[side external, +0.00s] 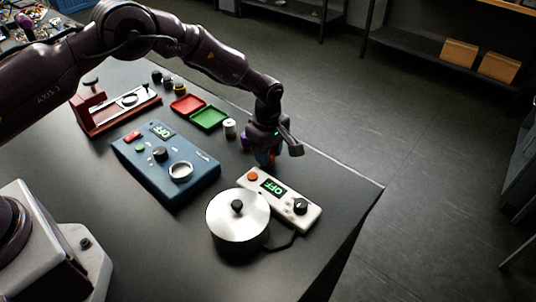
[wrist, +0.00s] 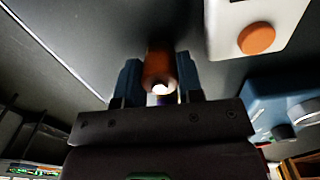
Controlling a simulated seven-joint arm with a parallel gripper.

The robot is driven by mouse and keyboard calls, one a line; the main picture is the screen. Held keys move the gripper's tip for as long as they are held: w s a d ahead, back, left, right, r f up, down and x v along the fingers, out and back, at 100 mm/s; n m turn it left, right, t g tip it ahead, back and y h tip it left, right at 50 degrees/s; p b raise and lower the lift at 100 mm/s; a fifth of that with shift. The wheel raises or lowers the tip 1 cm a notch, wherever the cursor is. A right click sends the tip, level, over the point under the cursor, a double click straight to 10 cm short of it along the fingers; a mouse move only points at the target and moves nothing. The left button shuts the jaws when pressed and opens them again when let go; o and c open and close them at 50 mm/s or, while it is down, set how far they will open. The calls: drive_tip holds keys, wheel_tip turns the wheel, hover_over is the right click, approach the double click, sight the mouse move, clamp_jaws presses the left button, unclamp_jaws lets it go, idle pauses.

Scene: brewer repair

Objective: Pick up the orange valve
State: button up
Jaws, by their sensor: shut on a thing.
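The orange valve (wrist: 159,68) shows in the wrist view as a small orange-brown cylinder with a bright white spot on its near end. My gripper (wrist: 158,82) is shut on it, with one blue finger on each side. In the side external view my gripper (side external: 267,158) points down near the table's far right part, behind the white control box (side external: 282,199). There the valve is mostly hidden by the fingers. I cannot tell whether the valve touches the table.
A silver lidded pot (side external: 238,222) stands beside the white box. A blue control box (side external: 167,163), red tray (side external: 187,104), green tray (side external: 209,118) and small white cylinder (side external: 230,128) lie to the left. The table's right edge (side external: 372,205) is close, with bare tabletop before it.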

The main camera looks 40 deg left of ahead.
drive_tip(key=shift+r, duration=0.55)
wheel_tip(320, 180, up, 3)
drive_tip(key=shift+s+f, duration=0.1)
drive_tip(key=shift+f, duration=0.1)
drive_tip(key=s+a+r, duration=0.2)
drive_tip(key=s+r, duration=0.7)
drive_tip(key=s, duration=0.3)
drive_tip(key=shift+s+a+f, duration=1)
drive_tip(key=shift+a, duration=0.25)
drive_tip(key=shift+s+a+f, duration=1)
drive_tip(key=shift+a, duration=0.3)
drive_tip(key=shift+s+a+f, duration=1)
drive_tip(key=shift+a, duration=0.25)
drive_tip(key=shift+f, duration=0.35)
drive_tip(key=shift+f, duration=0.4)
